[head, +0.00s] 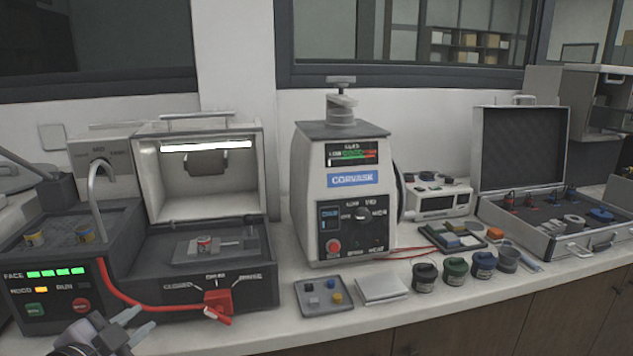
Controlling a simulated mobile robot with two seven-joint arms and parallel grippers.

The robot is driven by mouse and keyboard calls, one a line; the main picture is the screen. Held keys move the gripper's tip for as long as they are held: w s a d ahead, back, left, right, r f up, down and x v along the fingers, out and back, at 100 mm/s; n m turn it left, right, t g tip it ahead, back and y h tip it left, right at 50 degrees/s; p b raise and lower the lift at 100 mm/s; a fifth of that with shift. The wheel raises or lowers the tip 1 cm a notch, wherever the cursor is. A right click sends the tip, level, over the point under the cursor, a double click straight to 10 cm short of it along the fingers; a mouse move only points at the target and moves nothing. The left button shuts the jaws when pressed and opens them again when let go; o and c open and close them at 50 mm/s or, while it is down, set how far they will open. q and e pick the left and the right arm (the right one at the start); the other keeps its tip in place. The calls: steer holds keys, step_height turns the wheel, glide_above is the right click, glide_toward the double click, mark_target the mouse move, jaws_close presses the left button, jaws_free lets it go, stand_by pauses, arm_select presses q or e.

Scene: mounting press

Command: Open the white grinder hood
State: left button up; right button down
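The white grinder hood (155,183) stands raised at the back of the dark grinder (250,287), on the left of the head view. Its hollow inside faces me, with a lit strip (207,146) and a grey handle (197,116) along its top edge. Below it the grinder bed is uncovered, and a small sample (204,243) sits in a grey holder. A red lever (218,300) is on the grinder's front, below a printed scale. My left gripper (137,322) is at the lower left, in front of the grinder, its fingers apart and empty. My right gripper is out of view.
The white press (312,195) stands close on the right. A small tray (323,298), several jars and an open case (520,150) fill the bench further right.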

arm_select(q)
steer(key=s+d+f+n+g, duration=0.1)
steer(key=s+f, duration=0.3)
steer(key=f, duration=0.4)
steer(key=s+d+f+n+g, duration=0.1)
steer(key=s+d+f+n, duration=0.2)
steer(key=f, duration=0.4)
steer(key=shift+s+d+f, duration=0.15)
steer(key=shift+s+f, duration=0.25)
steer(key=s+d+f+n, duration=0.1)
steer(key=s+f, duration=0.2)
steer(key=s, duration=0.1)
steer(key=s+d+f+n+g, duration=0.1)
steer(key=s+d+f, duration=0.1)
steer(key=s+f, duration=0.1)
steer(key=s+d+f+n+g, duration=0.1)
steer(key=s+d+f+n, duration=0.1)
steer(key=s+f, duration=0.2)
steer(key=shift+s+d+h+p, duration=0.15)
steer(key=shift+s+h+p, duration=0.15)
steer(key=shift+s, duration=0.15)
steer(key=shift+d, duration=0.2)
